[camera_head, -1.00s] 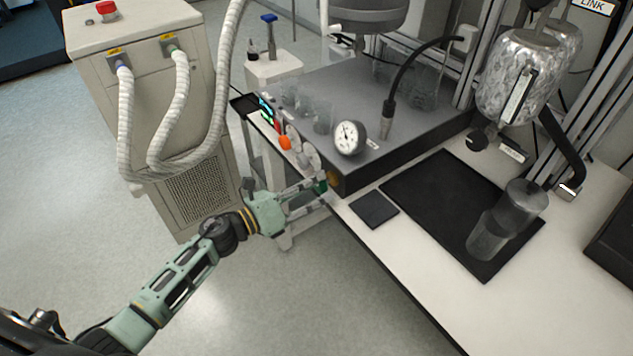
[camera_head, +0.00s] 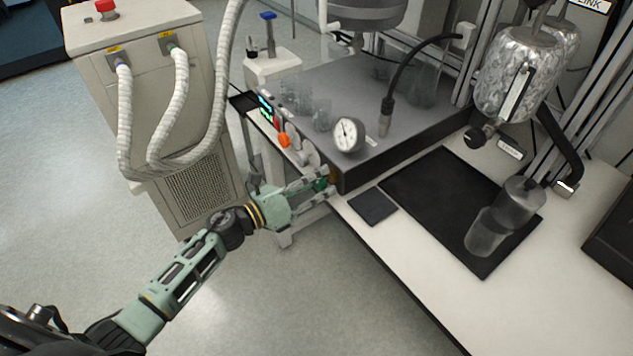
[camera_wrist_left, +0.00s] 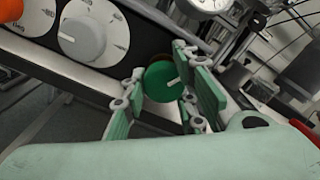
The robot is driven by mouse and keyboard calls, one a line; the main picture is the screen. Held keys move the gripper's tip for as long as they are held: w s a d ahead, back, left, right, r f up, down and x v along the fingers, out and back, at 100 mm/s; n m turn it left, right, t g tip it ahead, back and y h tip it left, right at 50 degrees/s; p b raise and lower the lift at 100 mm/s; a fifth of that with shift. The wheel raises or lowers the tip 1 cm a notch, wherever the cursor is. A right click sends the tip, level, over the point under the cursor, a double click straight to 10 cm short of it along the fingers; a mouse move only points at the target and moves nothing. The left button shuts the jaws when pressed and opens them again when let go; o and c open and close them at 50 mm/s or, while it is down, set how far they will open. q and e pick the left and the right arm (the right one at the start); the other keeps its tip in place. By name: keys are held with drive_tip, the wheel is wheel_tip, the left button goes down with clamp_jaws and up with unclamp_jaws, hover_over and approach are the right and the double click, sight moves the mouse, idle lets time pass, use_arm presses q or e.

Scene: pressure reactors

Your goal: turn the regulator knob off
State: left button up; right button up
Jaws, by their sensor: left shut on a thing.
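The regulator knob appears to be the round green knob (camera_wrist_left: 163,84) with a pale pointer line, low on the front panel of the grey bench unit. In the wrist view the two fingers of my left gripper (camera_wrist_left: 158,78) lie on either side of it, shut on it. In the head view my left gripper (camera_head: 318,190) reaches the unit's front corner, and only a bit of the green knob (camera_head: 321,185) shows between the fingers. The pointer line runs up and to the right in the wrist view. My right gripper is not in view.
Beside the green knob are a grey dial (camera_wrist_left: 86,40) with a white scale and an orange knob (camera_head: 285,140). A round pressure gauge (camera_head: 348,134) stands above. A black mat (camera_head: 440,190) with a metal cylinder (camera_head: 519,203) lies to the right.

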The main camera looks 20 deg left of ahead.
use_arm(q)
drive_tip(key=shift+a+f+n, duration=0.2)
drive_tip(key=shift+n, duration=0.2)
drive_tip(key=n+p, duration=0.1)
drive_tip(key=n, duration=0.4)
drive_tip(key=shift+f+n, duration=0.15)
drive_tip(key=shift+n, duration=0.15)
drive_tip(key=n, duration=0.1)
drive_tip(key=n+p, duration=0.1)
drive_tip(key=n, duration=0.3)
drive_tip(key=shift+s+d+f+p, duration=0.15)
drive_tip(key=shift+s+d+p, duration=0.1)
drive_tip(key=shift+p, duration=0.15)
drive_tip(key=n, duration=0.2)
drive_tip(key=n+p, duration=0.1)
drive_tip(key=n, duration=0.1)
drive_tip(key=n+p, duration=0.1)
drive_tip(key=n, duration=0.1)
drive_tip(key=shift+s+d+n, duration=0.2)
drive_tip(key=shift+d+n, duration=0.05)
drive_tip(key=shift+n, duration=0.15)
drive_tip(key=n+p, duration=0.1)
drive_tip(key=n, duration=0.4)
drive_tip(key=shift+d, duration=0.1)
drive_tip(key=shift+s+n, duration=0.1)
drive_tip(key=shift+n, duration=0.2)
clamp_jaws()
drive_tip(key=o, duration=1)
unclamp_jaws()
drive_tip(key=shift+d, duration=0.1)
